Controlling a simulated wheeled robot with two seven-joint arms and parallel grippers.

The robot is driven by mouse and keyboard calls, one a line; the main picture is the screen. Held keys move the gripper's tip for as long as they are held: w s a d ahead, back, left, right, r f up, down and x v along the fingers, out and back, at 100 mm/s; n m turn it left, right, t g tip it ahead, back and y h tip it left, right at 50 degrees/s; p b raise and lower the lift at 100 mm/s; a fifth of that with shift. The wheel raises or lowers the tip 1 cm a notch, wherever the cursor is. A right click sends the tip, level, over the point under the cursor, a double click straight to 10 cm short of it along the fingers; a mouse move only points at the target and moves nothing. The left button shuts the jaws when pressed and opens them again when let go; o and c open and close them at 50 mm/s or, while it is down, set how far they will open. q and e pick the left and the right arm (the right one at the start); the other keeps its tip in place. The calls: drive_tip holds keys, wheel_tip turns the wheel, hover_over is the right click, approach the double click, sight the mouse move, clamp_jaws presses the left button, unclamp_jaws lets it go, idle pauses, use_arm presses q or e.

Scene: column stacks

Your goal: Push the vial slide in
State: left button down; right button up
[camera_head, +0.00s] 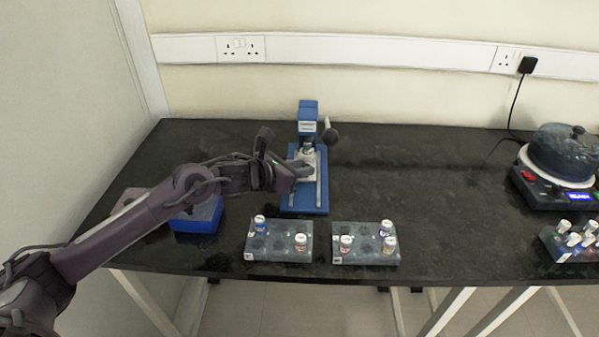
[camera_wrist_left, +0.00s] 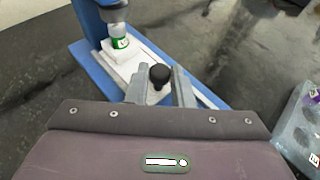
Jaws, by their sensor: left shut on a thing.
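The blue press device (camera_head: 308,122) stands at the back middle of the black bench, with a blue base and metal rails. Its white slide (camera_wrist_left: 122,62) carries an upright vial (camera_wrist_left: 119,38) with a green label, under the press head in the left wrist view. A black knob (camera_wrist_left: 160,75) is at the slide's near end. My left gripper (camera_wrist_left: 160,92) is shut on the knob, its two fingers on either side of it. In the head view my left gripper (camera_head: 299,170) is over the base's rails and hides part of the slide. My right gripper is not in view.
Two grey vial racks (camera_head: 280,241) (camera_head: 366,243) with several vials stand at the bench's front. A blue box (camera_head: 197,216) is beneath my left forearm. A hotplate with a glass pot (camera_head: 565,152) and another vial rack (camera_head: 567,242) stand at the right. The bench's right middle is clear.

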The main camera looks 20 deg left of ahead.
use_arm(q)
drive_tip(key=shift+w+a+r, duration=0.1)
drive_tip(key=shift+a, duration=0.1)
drive_tip(key=c, duration=1.5)
unclamp_jaws()
drive_tip(key=shift+o, duration=1.1)
drive_tip(key=shift+w, duration=0.15)
drive_tip(key=shift+d, duration=0.1)
drive_tip(key=shift+s+a, duration=0.3)
drive_tip(key=shift+s, duration=0.15)
drive_tip(key=v, duration=0.6)
drive_tip(key=shift+b, duration=0.35)
drive_tip(key=shift+s+a+r, duration=0.15)
drive_tip(key=shift+s+r, duration=0.1)
drive_tip(key=shift+s, duration=0.05)
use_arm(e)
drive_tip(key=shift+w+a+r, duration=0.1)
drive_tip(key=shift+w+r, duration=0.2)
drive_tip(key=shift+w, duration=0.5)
